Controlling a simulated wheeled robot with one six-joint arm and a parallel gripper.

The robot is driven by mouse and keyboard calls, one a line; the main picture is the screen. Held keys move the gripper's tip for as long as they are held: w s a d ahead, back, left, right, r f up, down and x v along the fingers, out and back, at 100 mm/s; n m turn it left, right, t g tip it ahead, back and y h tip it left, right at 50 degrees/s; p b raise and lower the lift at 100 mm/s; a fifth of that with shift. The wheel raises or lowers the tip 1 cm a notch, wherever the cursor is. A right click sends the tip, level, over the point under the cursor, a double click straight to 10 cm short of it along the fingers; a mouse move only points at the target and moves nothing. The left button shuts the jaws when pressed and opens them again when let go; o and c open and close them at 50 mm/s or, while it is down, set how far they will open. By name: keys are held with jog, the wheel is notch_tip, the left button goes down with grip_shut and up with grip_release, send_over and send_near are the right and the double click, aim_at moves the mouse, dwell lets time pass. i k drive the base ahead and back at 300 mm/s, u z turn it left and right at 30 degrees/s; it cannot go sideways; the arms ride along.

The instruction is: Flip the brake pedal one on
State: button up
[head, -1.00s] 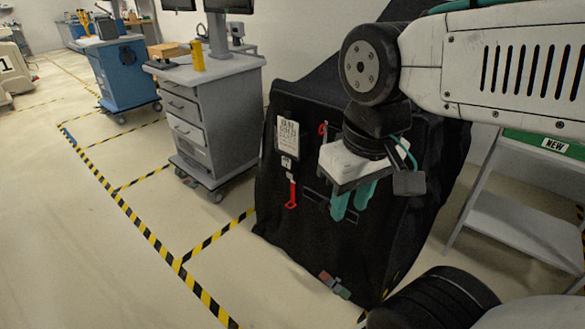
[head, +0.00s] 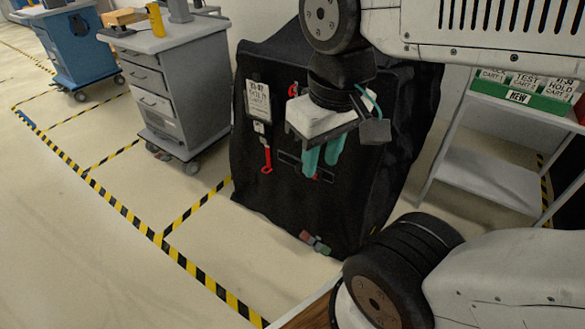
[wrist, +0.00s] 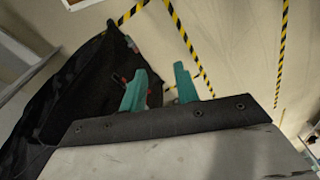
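A cart under a black cover (head: 285,205) stands in the middle of the head view. Small red, grey and green pedal-like pieces (head: 315,243) sit at its lower front edge; I cannot tell which is brake pedal one or whether any is on. My gripper (head: 321,169) has two teal fingers pointing down in front of the cover, well above these pieces. In the wrist view my gripper (wrist: 160,70) is empty, its fingers apart, with the black cover (wrist: 75,80) at the left. The pedals are not clear there.
A red handle (head: 266,158) and a printed sheet (head: 258,101) are on the cover. A grey drawer cart (head: 175,100) stands left, a white shelf (head: 490,175) right. Striped floor tape (head: 200,205) runs left of the covered cart, with open floor beyond.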

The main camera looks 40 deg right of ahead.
aim_at(313, 243)
jog(key=k, duration=0.5)
jog(key=z, duration=0.9)
jog(key=i, duration=0.8)
jog(key=u, duration=0.9)
